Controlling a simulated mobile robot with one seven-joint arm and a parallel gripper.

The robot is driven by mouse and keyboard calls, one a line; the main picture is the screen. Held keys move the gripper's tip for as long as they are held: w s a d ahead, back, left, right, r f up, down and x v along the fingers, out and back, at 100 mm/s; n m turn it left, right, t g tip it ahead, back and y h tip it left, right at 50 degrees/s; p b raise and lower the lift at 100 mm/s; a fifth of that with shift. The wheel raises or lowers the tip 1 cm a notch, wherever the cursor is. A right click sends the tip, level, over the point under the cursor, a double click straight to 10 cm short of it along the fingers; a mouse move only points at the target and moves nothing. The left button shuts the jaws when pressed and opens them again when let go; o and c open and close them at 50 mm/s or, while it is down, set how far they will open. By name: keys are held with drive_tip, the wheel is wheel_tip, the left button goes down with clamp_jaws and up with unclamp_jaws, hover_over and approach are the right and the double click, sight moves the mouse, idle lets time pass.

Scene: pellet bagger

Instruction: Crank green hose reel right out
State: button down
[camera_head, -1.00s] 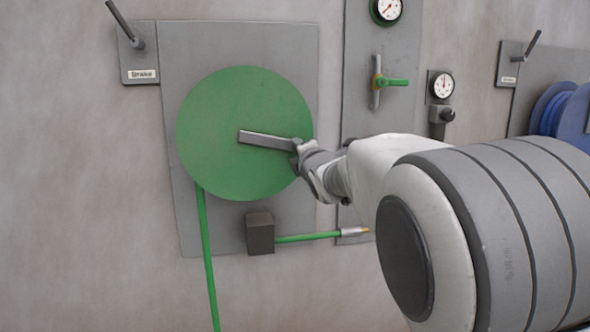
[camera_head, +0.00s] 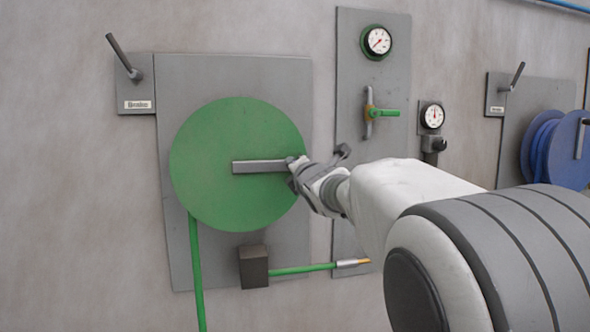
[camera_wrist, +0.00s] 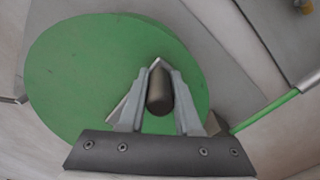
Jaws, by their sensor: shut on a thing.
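The green hose reel (camera_head: 212,195) is a round disc on a grey wall plate, left of the middle in the head view. Its grey crank arm (camera_head: 258,167) runs from the hub to the right, nearly level. My gripper (camera_head: 294,172) is at the crank's outer end, at the reel's right edge. In the wrist view my gripper (camera_wrist: 160,85) is shut on the dark crank handle (camera_wrist: 159,98), with the green reel (camera_wrist: 85,70) behind it. Green hose (camera_head: 195,265) hangs from the reel's lower left.
A brake lever (camera_head: 120,52) sits at the upper left. A dark block (camera_head: 253,267) with a green hose end (camera_head: 305,268) is below the reel. A blue reel (camera_head: 565,150) is at the far right.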

drive_tip(key=c, duration=0.6)
unclamp_jaws()
drive_tip(key=shift+r, duration=0.15)
drive_tip(key=b+v, duration=0.5)
drive_tip(key=v, duration=1.2)
drive_tip(key=shift+s, duration=0.15)
drive_tip(key=shift+d, duration=0.1)
